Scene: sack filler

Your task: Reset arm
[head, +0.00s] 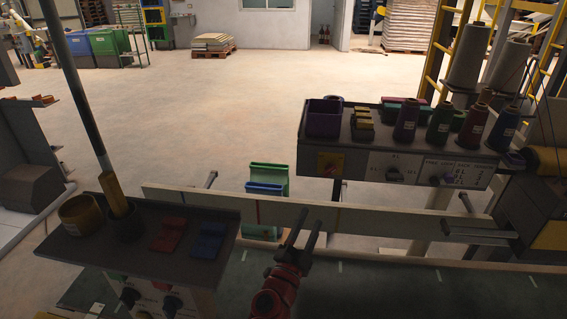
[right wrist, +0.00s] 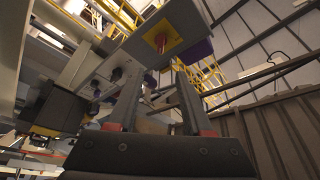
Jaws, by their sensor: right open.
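My right gripper (head: 306,228) is in the lower middle of the head view, on a red arm. Its two dark fingers are apart with nothing between them. It is just in front of the long pale rail (head: 375,220). In the right wrist view the fingers of my right gripper (right wrist: 152,90) point up, apart and empty. Beyond them is the underside of a control box with a yellow plate and red knob (right wrist: 160,42). My left gripper is not in the head view.
A left panel (head: 185,215) carries a yellow roll, a cup, and red and blue pieces. A right shelf (head: 345,150) holds thread cones and bins above a knob panel. A green and blue holder (head: 266,180) hangs at the rail. Open floor (head: 230,110) lies behind.

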